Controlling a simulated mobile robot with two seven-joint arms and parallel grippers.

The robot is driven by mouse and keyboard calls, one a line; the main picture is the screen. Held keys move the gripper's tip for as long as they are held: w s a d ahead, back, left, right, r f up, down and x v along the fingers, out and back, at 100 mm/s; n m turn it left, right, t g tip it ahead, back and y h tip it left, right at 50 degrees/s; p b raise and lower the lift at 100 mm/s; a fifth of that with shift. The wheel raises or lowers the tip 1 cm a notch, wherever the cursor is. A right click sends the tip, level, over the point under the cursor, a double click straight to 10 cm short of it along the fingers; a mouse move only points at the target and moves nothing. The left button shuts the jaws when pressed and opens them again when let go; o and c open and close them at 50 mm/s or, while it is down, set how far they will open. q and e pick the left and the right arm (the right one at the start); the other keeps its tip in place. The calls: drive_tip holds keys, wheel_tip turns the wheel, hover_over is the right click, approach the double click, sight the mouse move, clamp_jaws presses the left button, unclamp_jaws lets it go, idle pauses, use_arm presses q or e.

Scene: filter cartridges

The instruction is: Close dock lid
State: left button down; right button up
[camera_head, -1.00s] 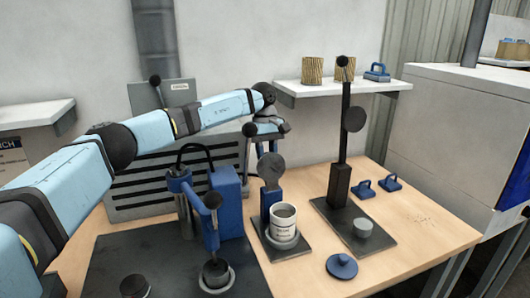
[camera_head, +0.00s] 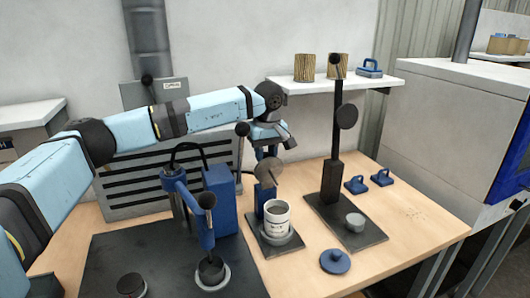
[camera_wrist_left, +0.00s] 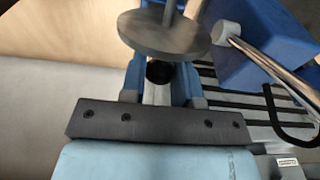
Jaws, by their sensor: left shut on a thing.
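The dock (camera_head: 275,245) is a dark base plate with a blue upright behind a ring seat. A white labelled canister (camera_head: 277,218) stands upright in the seat, its top open. The dock lid (camera_head: 270,173) is a grey disc, raised and tilted above and behind the canister. In the left wrist view the lid (camera_wrist_left: 163,33) shows as a disc just past the fingers. My left gripper (camera_wrist_left: 161,76) is shut on a black knob (camera_wrist_left: 159,73) at the lid. In the head view this gripper (camera_head: 269,150) partly blends with the blue parts. My right gripper is not in view.
A blue press (camera_head: 205,225) on a dark mat stands left of the dock. A tall black stand (camera_head: 333,180) with a grey cup (camera_head: 355,222) is to the right. A blue round cap (camera_head: 335,261) lies in front.

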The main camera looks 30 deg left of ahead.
use_arm(q)
drive_tip(key=shift+s+d+f, duration=0.1)
drive_tip(key=c, duration=0.9)
unclamp_jaws()
drive_tip(key=r, duration=0.9)
drive_tip(key=s+d+r, duration=0.1)
drive_tip(key=r, duration=0.4)
drive_tip(key=shift+p, duration=0.4)
